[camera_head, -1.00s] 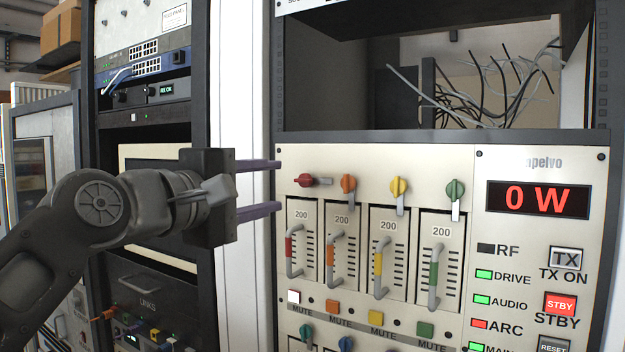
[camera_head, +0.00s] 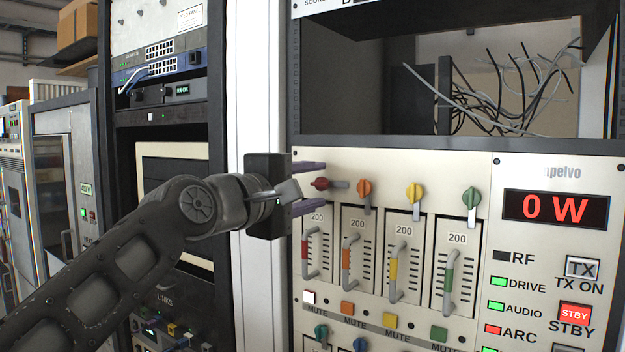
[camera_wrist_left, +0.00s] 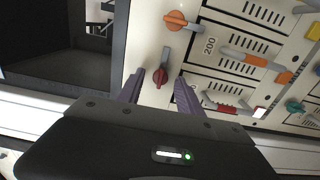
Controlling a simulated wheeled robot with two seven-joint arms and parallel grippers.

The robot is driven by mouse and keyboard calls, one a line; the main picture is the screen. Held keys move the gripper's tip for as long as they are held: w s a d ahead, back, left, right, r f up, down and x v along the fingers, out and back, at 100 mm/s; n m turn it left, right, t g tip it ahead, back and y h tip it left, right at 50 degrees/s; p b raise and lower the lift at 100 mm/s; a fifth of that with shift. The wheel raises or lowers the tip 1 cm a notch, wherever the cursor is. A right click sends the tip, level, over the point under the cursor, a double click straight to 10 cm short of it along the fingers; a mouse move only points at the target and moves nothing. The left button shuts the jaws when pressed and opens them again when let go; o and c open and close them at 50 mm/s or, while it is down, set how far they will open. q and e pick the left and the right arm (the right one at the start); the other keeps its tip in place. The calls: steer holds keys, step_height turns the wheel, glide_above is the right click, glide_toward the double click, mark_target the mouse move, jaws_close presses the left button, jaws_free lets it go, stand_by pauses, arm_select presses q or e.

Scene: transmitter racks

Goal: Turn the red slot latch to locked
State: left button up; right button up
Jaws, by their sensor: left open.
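The red slot latch (camera_head: 322,184) is at the left end of the top latch row on the rack panel. Its grey lever points right, sideways, unlike the other latches, whose levers hang down. My left gripper (camera_head: 308,182) is open, with its two purple fingers reaching toward the panel above and below the red latch. In the left wrist view the red latch (camera_wrist_left: 160,77) shows between the fingertips (camera_wrist_left: 157,88), with the knob uncovered. I cannot tell whether the fingers touch it. The right gripper is not in view.
Orange (camera_head: 364,189), yellow (camera_head: 414,193) and green (camera_head: 471,198) latches stand to the right. Below are slot modules with coloured handles, such as the red handle (camera_head: 305,250). An open bay with loose wires (camera_head: 490,95) is above. A red display (camera_head: 555,208) reads 0 W.

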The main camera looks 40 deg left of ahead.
arm_select(q)
steer(key=shift+w, duration=0.1)
steer(key=shift+c, duration=0.4)
jaws_close()
